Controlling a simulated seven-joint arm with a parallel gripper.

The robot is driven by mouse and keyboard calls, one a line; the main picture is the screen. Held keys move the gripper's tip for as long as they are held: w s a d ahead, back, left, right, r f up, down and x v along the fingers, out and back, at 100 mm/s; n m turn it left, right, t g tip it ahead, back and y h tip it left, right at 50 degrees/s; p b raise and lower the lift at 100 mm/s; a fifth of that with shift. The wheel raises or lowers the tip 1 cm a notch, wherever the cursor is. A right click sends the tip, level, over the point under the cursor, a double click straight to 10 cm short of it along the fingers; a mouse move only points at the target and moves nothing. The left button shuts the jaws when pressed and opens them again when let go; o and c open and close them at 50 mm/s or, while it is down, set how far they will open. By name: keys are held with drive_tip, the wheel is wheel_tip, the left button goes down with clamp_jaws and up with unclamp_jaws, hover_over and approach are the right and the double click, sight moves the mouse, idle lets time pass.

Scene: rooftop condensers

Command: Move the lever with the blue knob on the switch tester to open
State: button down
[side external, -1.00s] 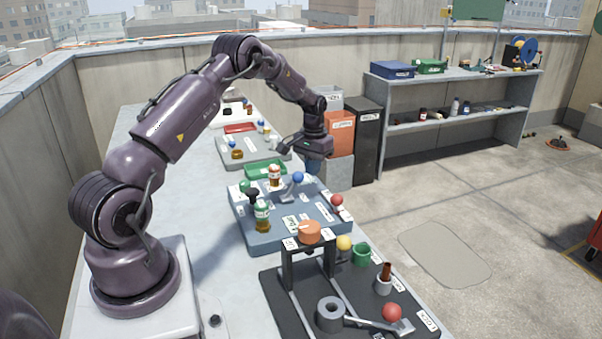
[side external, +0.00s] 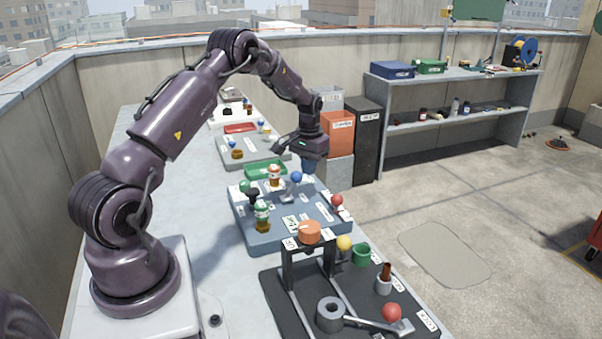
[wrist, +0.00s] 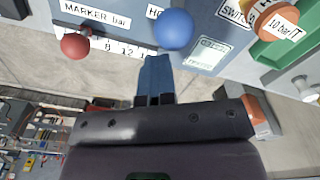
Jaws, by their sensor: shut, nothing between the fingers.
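The switch tester is a blue-grey panel (side external: 275,238) on the bench in the side external view, and part of it shows along the top of the wrist view. Its lever's blue knob (side external: 297,177) stands near the panel's far right side; it also shows large in the wrist view (wrist: 174,29). My gripper (side external: 310,165) is just behind and to the right of the knob, pointing down. In the wrist view its blue fingers (wrist: 155,75) are together and empty, with their tips close to the knob. I cannot tell whether they touch it.
A red knob (side external: 337,200) sits on the panel's right edge by the marker scale. A bottle with an orange cap (side external: 274,176) and a green tray (side external: 266,170) are left of the blue knob. Another dark panel (side external: 290,290) lies nearer the camera.

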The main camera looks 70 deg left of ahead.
drive_tip(key=shift+s+f, duration=0.25)
drive_tip(key=shift+f, duration=0.1)
drive_tip(key=shift+w, duration=0.35)
drive_tip(key=shift+w+r, duration=0.2)
drive_tip(key=shift+w, duration=0.05)
wheel_tip(320, 180, up, 7)
drive_tip(key=shift+w, duration=0.15)
idle(0.3)
